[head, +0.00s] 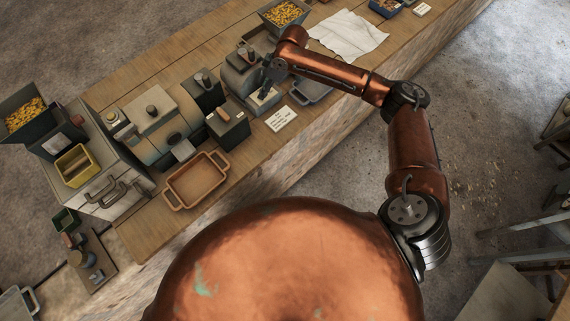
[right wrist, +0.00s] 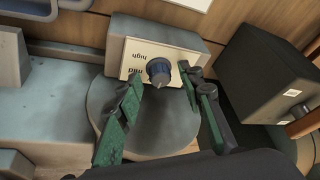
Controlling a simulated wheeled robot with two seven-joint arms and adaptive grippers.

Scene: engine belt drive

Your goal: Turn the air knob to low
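The air knob (right wrist: 159,70) is a dark blue-grey round knob on a cream label plate (right wrist: 136,52) on the front of a grey box. The words "high" and "mid" read upside down in the right wrist view; any "low" mark is hidden. My right gripper (right wrist: 160,80) is open, its green-padded fingers on either side of the knob with gaps showing. I cannot tell whether the tips reach past its face. In the head view my right gripper (head: 267,78) is over the grey machine (head: 240,72), and the knob is too small to make out. My left gripper is out of view.
A black box (right wrist: 268,72) stands close to the right of the knob in the right wrist view. A round grey part (right wrist: 160,135) lies under the fingers. On the bench, a tan tray (head: 195,181), a white card (head: 281,119) and a white cloth (head: 348,36) lie nearby.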

